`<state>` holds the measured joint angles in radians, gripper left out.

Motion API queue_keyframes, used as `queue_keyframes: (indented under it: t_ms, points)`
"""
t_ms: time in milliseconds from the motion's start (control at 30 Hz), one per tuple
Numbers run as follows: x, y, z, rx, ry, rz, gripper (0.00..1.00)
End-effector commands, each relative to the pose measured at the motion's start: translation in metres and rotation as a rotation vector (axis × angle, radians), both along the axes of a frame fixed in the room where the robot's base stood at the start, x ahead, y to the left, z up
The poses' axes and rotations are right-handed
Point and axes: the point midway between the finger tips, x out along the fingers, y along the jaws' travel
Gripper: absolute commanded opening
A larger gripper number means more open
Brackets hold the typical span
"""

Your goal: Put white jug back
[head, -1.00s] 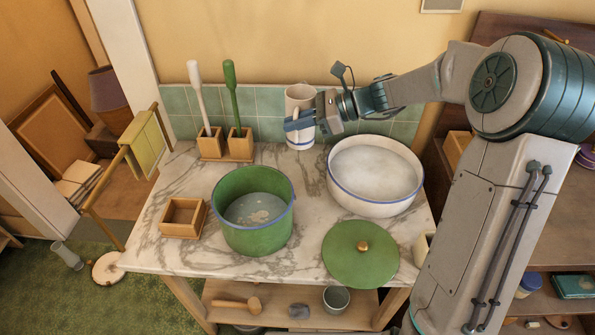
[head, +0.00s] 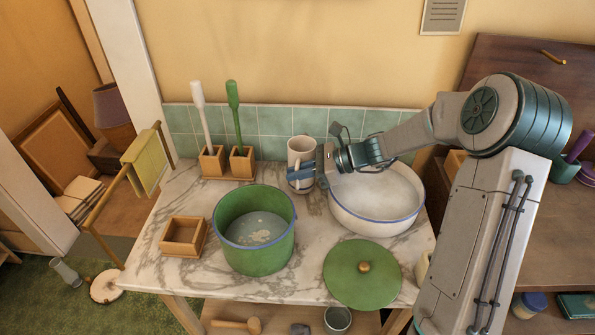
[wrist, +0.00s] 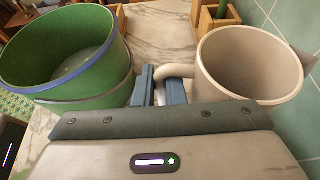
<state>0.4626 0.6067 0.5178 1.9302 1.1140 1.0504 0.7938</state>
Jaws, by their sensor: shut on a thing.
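The white jug (head: 301,152) is upright at the back of the marble worktop, between the brush holders and the white bowl. My gripper (head: 297,174) is shut on the jug's handle (wrist: 177,72), at the jug's front side in the head view. In the wrist view the jug's open mouth (wrist: 252,62) shows to the right of the fingers, and it looks empty. The gripper hides part of the jug's lower body. I cannot tell whether its base touches the worktop.
A white bowl (head: 372,212) stands close on the right, under my forearm. A green pot (head: 253,250) stands in front, and a green lid (head: 362,272) lies front right. Brush holders (head: 213,162) are back left, a wooden box (head: 184,237) front left. Tiles (head: 275,121) line the back.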

Motion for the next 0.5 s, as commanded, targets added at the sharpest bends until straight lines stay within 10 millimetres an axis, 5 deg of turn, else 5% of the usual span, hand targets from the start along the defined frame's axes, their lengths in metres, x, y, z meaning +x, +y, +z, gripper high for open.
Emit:
queue_keyframes:
  t_ms: [400, 500]
  points:
    - [0.0002, 0.0000, -0.0050, 0.000, -0.001, -0.001, 0.00]
    - [0.0001, -0.0002, -0.0049, -0.001, -0.001, -0.001, 0.32]
